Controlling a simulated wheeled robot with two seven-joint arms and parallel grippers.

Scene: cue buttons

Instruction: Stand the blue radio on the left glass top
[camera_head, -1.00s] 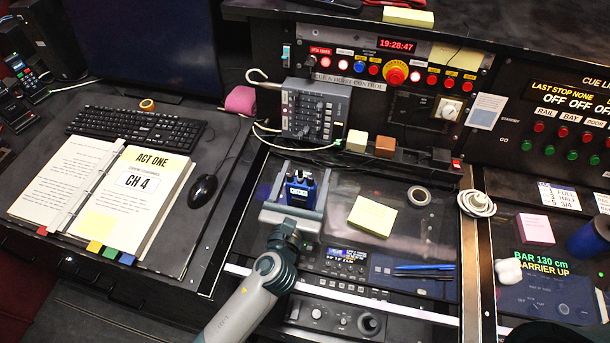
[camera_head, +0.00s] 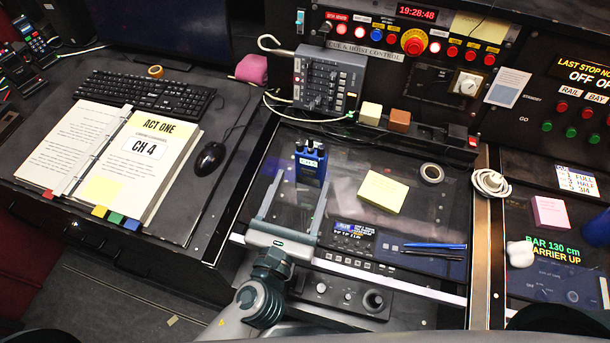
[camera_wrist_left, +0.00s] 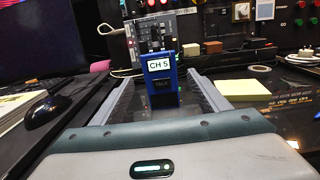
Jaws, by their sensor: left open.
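The blue radio (camera_head: 311,162), labelled CH 5, stands upright on the left glass top (camera_head: 432,208). It also shows upright in the left wrist view (camera_wrist_left: 161,80), straight ahead of the gripper. My left gripper (camera_head: 297,190) is open and low over the glass on the near side of the radio. Its two fingers (camera_wrist_left: 160,92) point toward the radio, with the tips close to its near side and apart from each other. Nothing is held between the fingers. The radio's base is partly hard to make out against its reflection. My right gripper does not show.
A small mixer (camera_head: 328,80) stands behind. A mouse (camera_head: 210,158) and a binder (camera_head: 120,165) lie left. Bare glass lies between radio and note pad.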

